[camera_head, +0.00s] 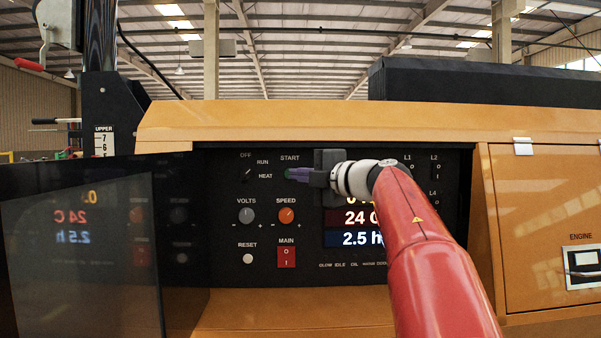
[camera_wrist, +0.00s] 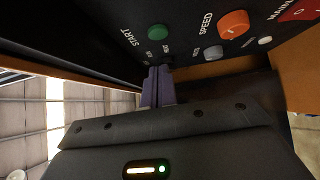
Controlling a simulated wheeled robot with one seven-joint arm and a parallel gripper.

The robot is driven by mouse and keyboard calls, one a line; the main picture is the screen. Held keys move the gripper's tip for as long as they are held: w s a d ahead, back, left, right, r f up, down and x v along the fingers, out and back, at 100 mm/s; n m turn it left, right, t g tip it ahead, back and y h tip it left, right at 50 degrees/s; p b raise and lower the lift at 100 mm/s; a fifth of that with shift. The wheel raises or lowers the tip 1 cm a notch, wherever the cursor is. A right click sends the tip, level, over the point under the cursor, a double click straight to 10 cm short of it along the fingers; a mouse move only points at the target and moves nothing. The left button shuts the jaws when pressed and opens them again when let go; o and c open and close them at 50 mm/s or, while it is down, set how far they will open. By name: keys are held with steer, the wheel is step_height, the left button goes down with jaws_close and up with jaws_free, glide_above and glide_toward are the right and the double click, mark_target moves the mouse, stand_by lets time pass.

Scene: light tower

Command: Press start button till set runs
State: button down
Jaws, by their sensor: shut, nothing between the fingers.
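The green start button (camera_wrist: 158,31) shows beside its START label in the wrist view. The OFF/RUN/HEAT switch (camera_head: 247,175) is left of my fingertips. Its exact setting is too small to tell. The lit display (camera_head: 352,218) reads 24 C and 2.5 h, its top row partly hidden by my arm.
The black panel also carries a grey VOLTS knob (camera_head: 246,215), an orange SPEED knob (camera_head: 287,215), a white RESET button (camera_head: 248,258) and a red MAIN switch (camera_head: 287,257). A glossy dark door (camera_head: 80,260) stands open at left. An orange hood edge (camera_head: 330,118) runs above the panel.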

steer(key=b+v, duration=0.1)
steer(key=v, duration=0.8)
steer(key=shift+d, duration=0.15)
